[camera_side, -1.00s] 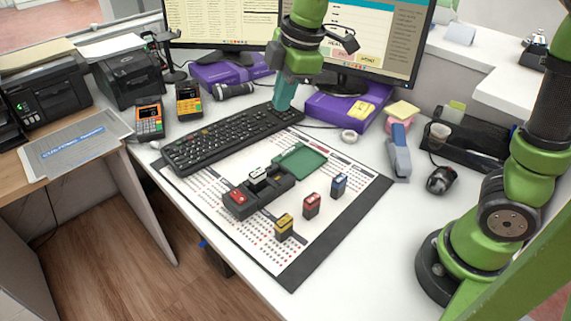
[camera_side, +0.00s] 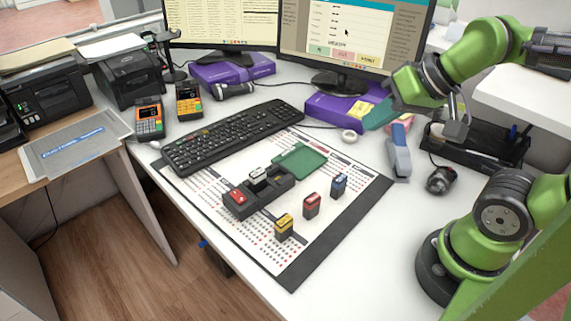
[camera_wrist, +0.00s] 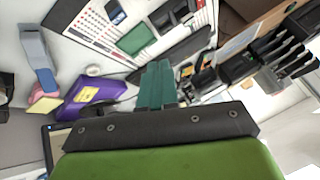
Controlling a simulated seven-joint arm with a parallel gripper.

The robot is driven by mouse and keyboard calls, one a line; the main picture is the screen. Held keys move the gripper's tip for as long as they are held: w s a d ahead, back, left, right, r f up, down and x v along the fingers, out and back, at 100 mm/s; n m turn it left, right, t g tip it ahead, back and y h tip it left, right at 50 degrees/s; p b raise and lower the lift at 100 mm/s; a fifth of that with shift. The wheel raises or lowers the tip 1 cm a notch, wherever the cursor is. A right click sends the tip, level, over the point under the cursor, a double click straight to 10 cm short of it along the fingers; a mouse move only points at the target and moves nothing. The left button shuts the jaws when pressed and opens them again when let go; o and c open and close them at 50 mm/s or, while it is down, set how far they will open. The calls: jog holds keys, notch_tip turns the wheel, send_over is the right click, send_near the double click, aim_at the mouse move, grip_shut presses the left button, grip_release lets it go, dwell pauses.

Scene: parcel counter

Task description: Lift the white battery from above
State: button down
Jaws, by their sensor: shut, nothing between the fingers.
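The white battery (camera_side: 258,177) stands in the black charging block (camera_side: 275,193) on the desk mat, behind and to the right of a red battery (camera_side: 237,195) in the same block. I cannot make the white battery out in the wrist view. My gripper (camera_side: 372,123) has teal fingers, shut and empty. It is raised near the purple box and grey stapler, well to the right of and behind the block. In the wrist view the shut fingers (camera_wrist: 157,72) fill the middle, and part of the charging block (camera_wrist: 168,15) shows beyond them.
A green tray (camera_side: 300,159) lies behind the block. Yellow (camera_side: 284,227), red (camera_side: 311,205) and blue (camera_side: 339,184) batteries stand in front and right. A keyboard (camera_side: 230,135), grey stapler (camera_side: 399,155) and purple box (camera_side: 330,108) are nearby. The mat's front part is clear.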

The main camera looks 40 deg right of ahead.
dwell(0.3)
jog(key=c, duration=0.6)
grip_release()
jog(key=n+g+h, duration=0.2)
jog(key=n+g, duration=0.2)
jog(key=g, duration=0.3)
send_over(257, 172)
notch_tip(257, 172, down, 4)
notch_tip(257, 172, down, 10)
jog(key=shift+s+f, duration=0.15)
jog(key=shift+f, duration=2.85)
